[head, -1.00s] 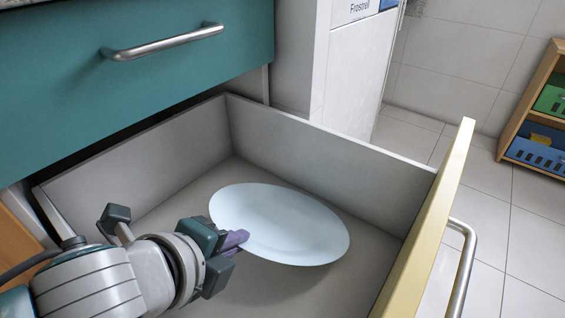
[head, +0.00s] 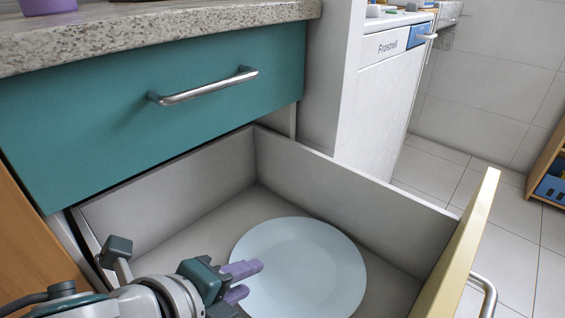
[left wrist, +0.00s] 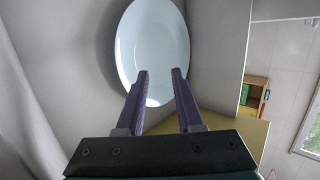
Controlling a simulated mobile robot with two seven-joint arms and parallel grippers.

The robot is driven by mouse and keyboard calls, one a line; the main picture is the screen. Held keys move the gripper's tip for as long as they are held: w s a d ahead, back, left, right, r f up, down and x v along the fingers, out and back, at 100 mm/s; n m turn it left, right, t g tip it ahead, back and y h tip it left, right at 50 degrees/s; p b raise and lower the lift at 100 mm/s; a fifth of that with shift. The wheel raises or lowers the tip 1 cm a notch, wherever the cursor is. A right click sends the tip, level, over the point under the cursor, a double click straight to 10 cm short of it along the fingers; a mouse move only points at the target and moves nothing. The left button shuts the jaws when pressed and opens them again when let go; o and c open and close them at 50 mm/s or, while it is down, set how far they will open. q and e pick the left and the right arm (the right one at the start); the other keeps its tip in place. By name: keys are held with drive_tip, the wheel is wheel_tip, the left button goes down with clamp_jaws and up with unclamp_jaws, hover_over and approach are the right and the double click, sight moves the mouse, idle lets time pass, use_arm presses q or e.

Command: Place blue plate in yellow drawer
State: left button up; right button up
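The pale blue plate (head: 300,272) lies inside the pulled-out drawer and looks flat on its floor. The drawer has grey walls (head: 340,188) and a yellow front (head: 462,245) with a metal handle. My left gripper (head: 250,279), with purple fingers, is over the drawer at the plate's left edge. Its fingers are apart with nothing gripped between them. In the left wrist view the plate (left wrist: 152,45) shows beyond the open fingertips (left wrist: 159,72). Whether a finger still touches the plate's rim cannot be told. My right gripper is not in view.
A closed teal drawer (head: 100,130) with a metal handle (head: 205,87) sits above, under a speckled countertop (head: 150,35). A white appliance (head: 380,100) stands behind the open drawer. A wooden shelf (head: 548,160) is at far right. The tiled floor beyond the drawer is clear.

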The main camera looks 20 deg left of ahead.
use_arm(q)
drive_tip(key=s+a+r+n+g+p, duration=0.1)
drive_tip(key=s+r+n+g, duration=0.2)
drive_tip(key=s+r+n, duration=0.2)
drive_tip(key=s+a+r+n+g+p, duration=0.2)
drive_tip(key=s+r+n, duration=0.3)
drive_tip(key=s+n, duration=0.4)
drive_tip(key=n, duration=0.5)
drive_tip(key=shift+s+r+g+y, duration=0.15)
drive_tip(key=shift+s+g+y, duration=0.05)
drive_tip(key=shift+g+y, duration=0.2)
